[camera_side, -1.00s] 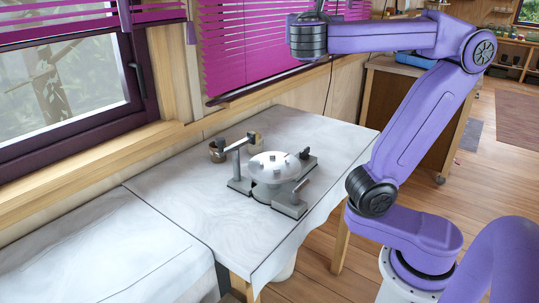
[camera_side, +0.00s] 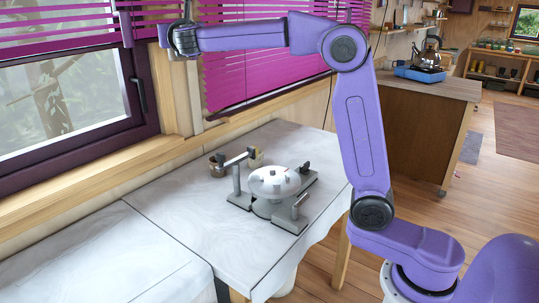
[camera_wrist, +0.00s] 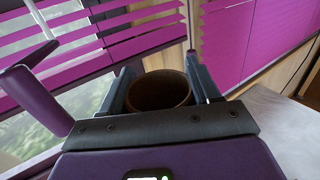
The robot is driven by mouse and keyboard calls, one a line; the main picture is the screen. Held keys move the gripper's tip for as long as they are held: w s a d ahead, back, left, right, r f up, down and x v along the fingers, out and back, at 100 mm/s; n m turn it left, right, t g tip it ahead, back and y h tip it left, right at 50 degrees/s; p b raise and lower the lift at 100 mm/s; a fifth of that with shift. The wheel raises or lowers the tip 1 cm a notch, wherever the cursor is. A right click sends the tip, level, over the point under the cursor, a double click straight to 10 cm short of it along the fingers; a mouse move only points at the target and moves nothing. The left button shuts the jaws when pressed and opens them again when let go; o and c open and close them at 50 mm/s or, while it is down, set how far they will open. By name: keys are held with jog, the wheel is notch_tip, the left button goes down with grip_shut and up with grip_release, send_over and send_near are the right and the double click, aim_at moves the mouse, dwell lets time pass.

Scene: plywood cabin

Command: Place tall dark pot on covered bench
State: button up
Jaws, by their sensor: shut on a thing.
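In the wrist view my gripper (camera_wrist: 164,80) is shut on the dark brown pot (camera_wrist: 160,92), with one finger on each side of it. I look into the pot's round open mouth; its lower part is hidden behind my gripper. In the side view my wrist is high at the top left, in front of the window and blinds; neither my fingers nor the held pot show there. The bench covered in pale marbled cloth (camera_side: 185,222) runs below the window. Part of the pale cover also shows at the right of the wrist view (camera_wrist: 282,125).
A grey metal device with a round silver disc (camera_side: 274,182) stands on the right part of the bench. The bench's left part (camera_side: 95,262) is clear. A kettle (camera_side: 428,53) stands on the far cabinet.

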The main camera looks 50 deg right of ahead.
jog(key=w+f+n+y, duration=0.1)
jog(key=w+f+y, duration=0.1)
jog(key=w, duration=0.4)
jog(key=shift+t, duration=0.3)
jog(key=shift+s+f, duration=0.15)
jog(key=shift+f, duration=19.7)
jog(key=shift+f, duration=0.1)
jog(key=o, duration=1.1)
jog(key=shift+f+n, duration=0.1)
jog(key=shift+n, duration=0.2)
jog(key=shift+o, duration=0.2)
